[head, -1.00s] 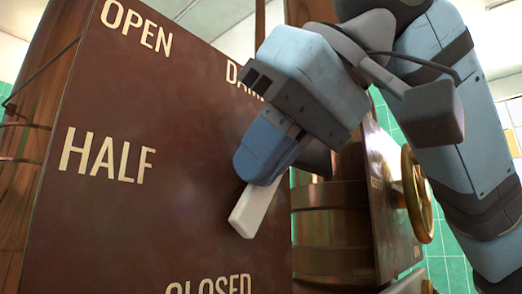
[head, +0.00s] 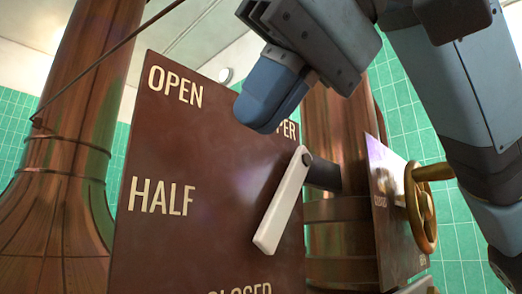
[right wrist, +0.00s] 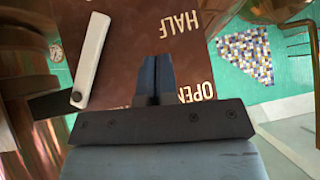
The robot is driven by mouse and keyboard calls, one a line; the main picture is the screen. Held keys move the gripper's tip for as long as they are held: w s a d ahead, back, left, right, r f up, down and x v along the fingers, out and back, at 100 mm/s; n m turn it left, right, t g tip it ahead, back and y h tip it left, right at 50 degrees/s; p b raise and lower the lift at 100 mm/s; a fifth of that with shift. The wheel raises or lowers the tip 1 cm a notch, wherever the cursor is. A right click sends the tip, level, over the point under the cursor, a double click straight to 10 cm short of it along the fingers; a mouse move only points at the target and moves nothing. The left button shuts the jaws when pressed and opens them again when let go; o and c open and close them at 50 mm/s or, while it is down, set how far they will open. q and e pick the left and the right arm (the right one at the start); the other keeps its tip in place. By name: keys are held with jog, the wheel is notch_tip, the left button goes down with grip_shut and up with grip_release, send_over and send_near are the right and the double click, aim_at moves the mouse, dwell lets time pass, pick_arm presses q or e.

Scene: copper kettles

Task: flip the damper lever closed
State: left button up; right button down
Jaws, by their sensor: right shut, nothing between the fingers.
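The damper lever (head: 281,205) is a white bar on a dark pivot at the right edge of the brown damper board (head: 160,245). Its free end points down and a little left, below the level of HALF and above the partly cut-off word CLOSED. My right gripper (head: 245,118) is shut and empty, above and left of the lever's pivot, in front of the board's top edge, apart from the lever. In the right wrist view its shut fingers (right wrist: 156,75) lie over the board, and the lever (right wrist: 92,58) is to their left. My left gripper is out of view.
A brass handwheel (head: 422,205) on a second plate (head: 385,225) stands to the right of the board. A copper kettle (head: 62,190) rises at the left. Copper pipework stands behind the board. The board's left part is clear.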

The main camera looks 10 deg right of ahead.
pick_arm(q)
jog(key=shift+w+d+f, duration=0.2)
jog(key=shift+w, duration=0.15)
pick_arm(e)
jog(key=s, duration=0.1)
jog(key=s+r, duration=0.1)
jog(key=shift+s+r, duration=0.2)
jog(key=shift+s, duration=0.2)
jog(key=shift+s, duration=0.15)
